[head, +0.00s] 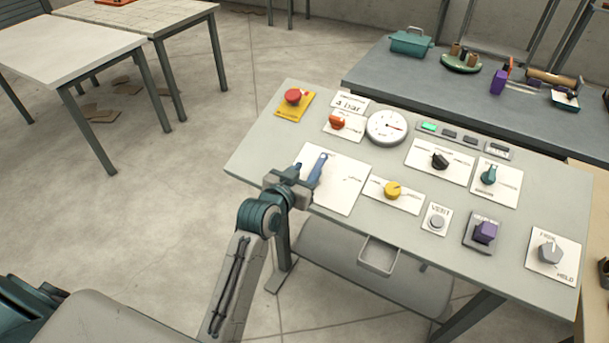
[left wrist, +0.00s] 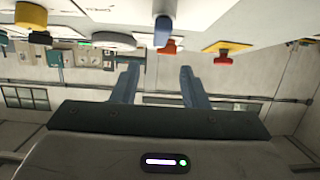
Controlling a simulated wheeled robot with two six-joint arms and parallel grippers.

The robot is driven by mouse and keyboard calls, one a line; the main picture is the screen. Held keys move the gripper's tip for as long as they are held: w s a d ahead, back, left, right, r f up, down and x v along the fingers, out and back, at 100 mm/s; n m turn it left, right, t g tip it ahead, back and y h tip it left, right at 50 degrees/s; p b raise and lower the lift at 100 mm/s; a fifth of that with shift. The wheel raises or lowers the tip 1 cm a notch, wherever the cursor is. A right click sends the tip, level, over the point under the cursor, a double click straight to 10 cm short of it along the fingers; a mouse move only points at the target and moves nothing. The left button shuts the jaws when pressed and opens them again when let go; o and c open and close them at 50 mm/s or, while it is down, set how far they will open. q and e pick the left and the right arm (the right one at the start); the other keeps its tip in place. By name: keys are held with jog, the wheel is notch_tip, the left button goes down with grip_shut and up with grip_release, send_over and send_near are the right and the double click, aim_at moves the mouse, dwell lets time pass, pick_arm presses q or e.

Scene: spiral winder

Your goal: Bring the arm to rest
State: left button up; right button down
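My left arm comes up from the bottom of the head view, and its gripper (head: 303,177) is at the left front part of the control panel (head: 262,150). In the left wrist view my left gripper (left wrist: 156,82) has its two fingers apart with nothing between them. A blue lever (head: 318,166) on a white plate is close by the gripper in the head view. It shows beyond the fingertips in the left wrist view (left wrist: 163,28), apart from them. My right gripper is not in view.
The panel carries a red button on yellow (head: 293,97), an orange knob (head: 337,122), a round gauge (head: 387,127), a yellow knob (head: 392,188) and a purple block (head: 485,232). A grey bench (head: 400,76) with tools stands behind.

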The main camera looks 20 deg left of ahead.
pick_arm(q)
jog(key=shift+s, duration=0.1)
dwell(0.4)
jog(key=s+a+f+g+y, duration=0.15)
jog(key=s+f+g, duration=0.25)
jog(key=s, duration=0.7)
jog(key=s+a+f+g+y, duration=0.1)
jog(key=s+a+f+g, duration=0.3)
jog(key=s, duration=0.7)
jog(key=s+a+f+g+y, duration=0.15)
jog(key=s+f+g, duration=0.3)
jog(key=s, duration=0.65)
notch_tip(320, 180, down, 32)
jog(key=a+n+h+b, duration=0.1)
jog(key=a, duration=0.2)
jog(key=s+a+f+g+b, duration=0.1)
jog(key=s+f, duration=1.7)
jog(key=f, duration=0.1)
jog(key=shift+s+f, duration=0.2)
jog(key=shift+f, duration=0.05)
